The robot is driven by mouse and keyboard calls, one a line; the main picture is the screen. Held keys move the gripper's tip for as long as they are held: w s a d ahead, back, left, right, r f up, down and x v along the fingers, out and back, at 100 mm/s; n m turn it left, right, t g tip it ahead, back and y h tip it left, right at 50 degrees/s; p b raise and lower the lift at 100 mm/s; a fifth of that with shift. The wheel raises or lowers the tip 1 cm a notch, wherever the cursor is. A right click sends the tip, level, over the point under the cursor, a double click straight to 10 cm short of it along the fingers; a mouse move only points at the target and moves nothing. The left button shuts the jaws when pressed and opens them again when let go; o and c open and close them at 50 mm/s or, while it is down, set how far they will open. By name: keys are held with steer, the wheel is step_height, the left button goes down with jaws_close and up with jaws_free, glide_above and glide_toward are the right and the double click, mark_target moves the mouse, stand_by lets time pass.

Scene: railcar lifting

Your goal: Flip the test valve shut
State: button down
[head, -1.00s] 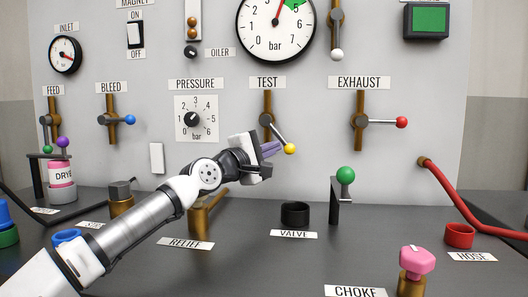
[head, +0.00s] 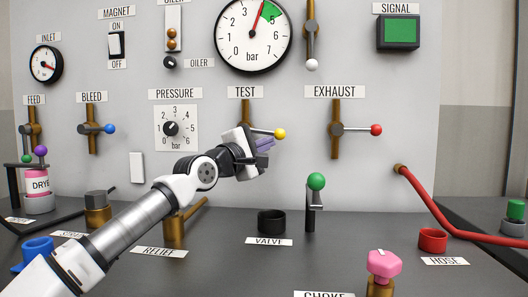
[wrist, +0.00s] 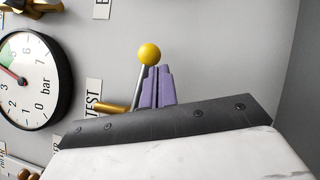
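The test valve's lever (head: 264,132), with a yellow ball (head: 280,134) at its end, sticks out to the right, about level and crosswise to its upright brass pipe under the TEST label (head: 245,92). My gripper (head: 267,145) has its purple fingers close together, just below the lever near the ball. In the wrist view the fingers (wrist: 157,88) stand side by side with nothing seen between them. The lever rod (wrist: 139,82) and yellow ball (wrist: 149,54) are along their left side and tip. Part of the valve pipe is hidden behind my gripper.
The exhaust valve (head: 352,129) with a red ball is to the right, its lever level. A pressure dial (head: 172,129) is to the left, and a large gauge (head: 253,34) is above. A green-topped lever (head: 316,182) and black cup (head: 271,221) stand below on the bench.

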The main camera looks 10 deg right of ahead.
steer(key=shift+s+d+r+n, duration=0.1)
steer(key=shift+d+r+n, duration=0.1)
steer(key=shift+n, duration=0.1)
stand_by(0.4)
steer(key=v, duration=1.4)
steer(key=shift+f+b, duration=0.2)
steer(key=shift+b, duration=0.15)
